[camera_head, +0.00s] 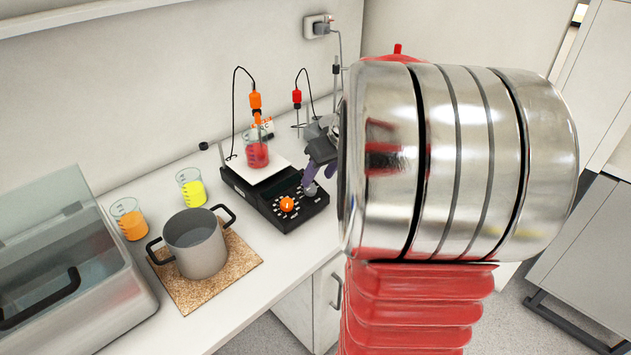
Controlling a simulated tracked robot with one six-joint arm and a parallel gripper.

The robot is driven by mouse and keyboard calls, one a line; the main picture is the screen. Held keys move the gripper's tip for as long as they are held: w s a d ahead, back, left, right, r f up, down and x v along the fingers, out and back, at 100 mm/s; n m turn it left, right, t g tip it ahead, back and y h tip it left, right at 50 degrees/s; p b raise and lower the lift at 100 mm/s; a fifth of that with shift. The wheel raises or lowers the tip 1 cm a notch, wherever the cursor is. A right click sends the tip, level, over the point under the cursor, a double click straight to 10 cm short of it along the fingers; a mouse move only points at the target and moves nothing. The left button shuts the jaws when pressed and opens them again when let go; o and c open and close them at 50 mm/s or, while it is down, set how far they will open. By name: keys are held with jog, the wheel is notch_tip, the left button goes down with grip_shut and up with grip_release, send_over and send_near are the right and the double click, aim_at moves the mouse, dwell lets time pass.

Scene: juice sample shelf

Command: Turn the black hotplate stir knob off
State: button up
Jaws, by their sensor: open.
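The black hotplate (262,203) stands on the bench with a white top plate. Its front panel has an orange knob (287,204) and, to the right of it, a dark grey-black knob (310,190). A beaker of red liquid (257,153) stands on the top plate. My gripper (319,174) has purple-tipped fingers and is open. It is just above the dark knob at the panel's right end. I cannot tell whether a finger touches the knob. The knob's pointer and setting are too small to read.
An orange probe (256,101) on a cable hangs over the red beaker; a red probe (297,97) is beside it. A steel pot (196,243) sits on a cork mat (241,262). Beakers of yellow (192,190) and orange liquid (131,222) stand behind it. My arm hides the right side.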

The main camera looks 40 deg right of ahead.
jog(key=v, duration=0.8)
dwell(0.4)
jog(key=s+a+f, duration=0.1)
jog(key=s+a, duration=0.2)
jog(key=a, duration=0.7)
jog(key=s+a+f+n, duration=0.1)
jog(key=s+a, duration=0.2)
jog(key=a, duration=0.7)
jog(key=s+a+f, duration=0.1)
jog(key=s+a, duration=0.3)
jog(key=a, duration=0.7)
jog(key=shift+n, duration=0.4)
